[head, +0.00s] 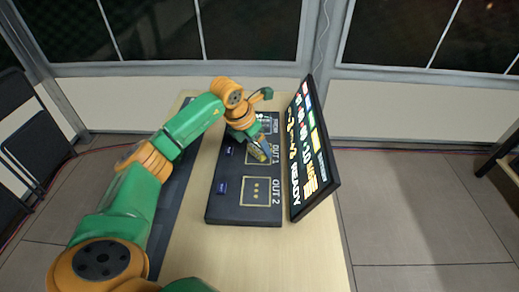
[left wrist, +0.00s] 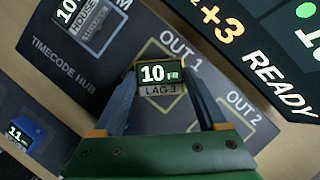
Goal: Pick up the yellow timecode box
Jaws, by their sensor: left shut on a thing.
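The yellow timecode box (left wrist: 161,77) is between my left gripper's fingers in the left wrist view. Its dark screen reads "10 FR" above a "LAG 3" label. My left gripper (left wrist: 163,98) is shut on it, one finger on each side. In the head view the left gripper (head: 259,148) is over the OUT 1 place of the dark timecode hub (head: 233,209), with a bit of the yellow box (head: 258,156) showing below it. I cannot tell whether the box touches the hub. The right gripper is not in view.
A tilted screen reading "READY" (head: 312,150) stands close to the hub's right side. The OUT 2 square (head: 255,191) is empty. The table (head: 240,255) is clear in front.

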